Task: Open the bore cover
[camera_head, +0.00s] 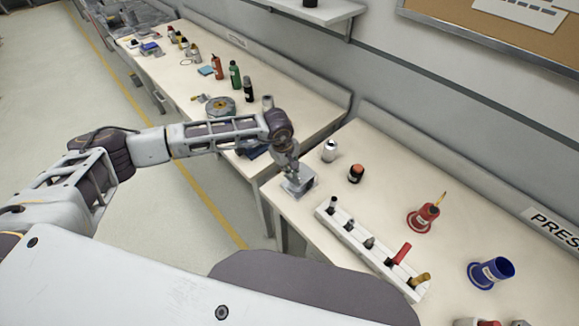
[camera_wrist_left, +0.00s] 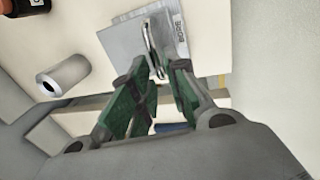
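The bore cover (camera_head: 303,188) is a small grey plate near the left end of the right-hand bench. In the left wrist view the grey cover (camera_wrist_left: 126,40) shows a label reading BORE and a shiny metal loop handle (camera_wrist_left: 151,38). My left gripper (camera_head: 294,174) points down just above the cover. In the left wrist view its green-padded fingers (camera_wrist_left: 160,68) are apart, with the near end of the handle between them. I see some gap beside the handle; firm contact cannot be made out. What lies under the cover is hidden. My right gripper is not in view.
A white cylinder (camera_head: 330,150) and a dark jar with an orange top (camera_head: 356,173) stand right of the cover. A white rack (camera_head: 378,254) holds several tools. A red holder (camera_head: 423,217) and a blue cup (camera_head: 491,272) stand farther right. Another bench (camera_head: 318,112) stands behind.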

